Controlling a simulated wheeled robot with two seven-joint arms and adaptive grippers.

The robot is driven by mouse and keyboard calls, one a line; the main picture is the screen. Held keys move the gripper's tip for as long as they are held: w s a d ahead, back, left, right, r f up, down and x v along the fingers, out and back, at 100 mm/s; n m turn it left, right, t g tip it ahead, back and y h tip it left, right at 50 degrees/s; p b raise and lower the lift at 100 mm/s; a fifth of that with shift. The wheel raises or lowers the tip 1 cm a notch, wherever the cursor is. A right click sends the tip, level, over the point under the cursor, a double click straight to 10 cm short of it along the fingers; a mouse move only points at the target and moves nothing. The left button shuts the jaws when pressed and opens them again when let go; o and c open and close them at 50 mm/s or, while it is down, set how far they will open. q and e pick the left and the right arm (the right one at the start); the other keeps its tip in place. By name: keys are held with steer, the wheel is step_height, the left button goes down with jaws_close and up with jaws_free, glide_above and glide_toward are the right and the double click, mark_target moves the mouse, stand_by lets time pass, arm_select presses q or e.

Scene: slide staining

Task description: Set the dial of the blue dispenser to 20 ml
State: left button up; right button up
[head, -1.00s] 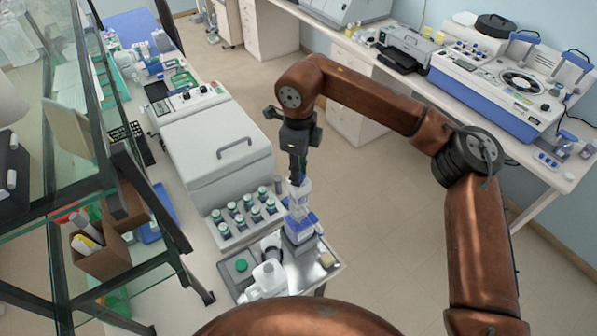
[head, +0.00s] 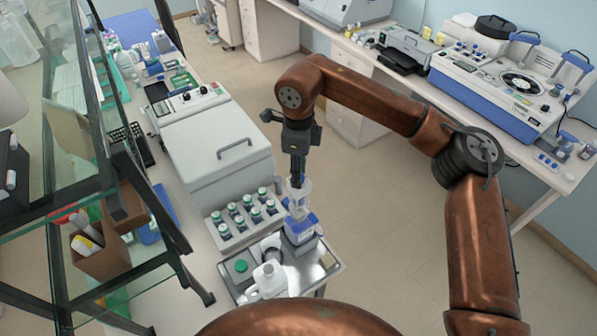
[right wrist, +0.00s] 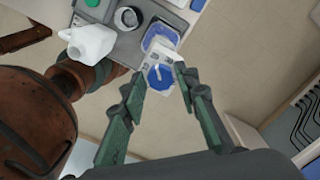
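The blue dispenser (head: 300,232) stands upright on the metal tray at the front, with a clear and white upper part. In the right wrist view its round blue dial (right wrist: 160,77) faces the camera, with a pale bar across it. My right gripper (head: 298,183) points down over the dispenser's top. In the right wrist view my right gripper (right wrist: 159,78) has its two fingers apart, with the dial between them in the picture. Contact cannot be told. My left gripper is out of view.
The tray (head: 333,268) also holds a white jug (head: 268,277) and a green-topped item (head: 241,266). A rack (head: 226,243) of several capped bottles and a large grey-white machine (head: 215,150) stand just behind. A glass-and-metal shelf fills the left. Floor is open on the right.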

steer(key=shift+o, duration=1.1)
step_height(320, 180, up, 12)
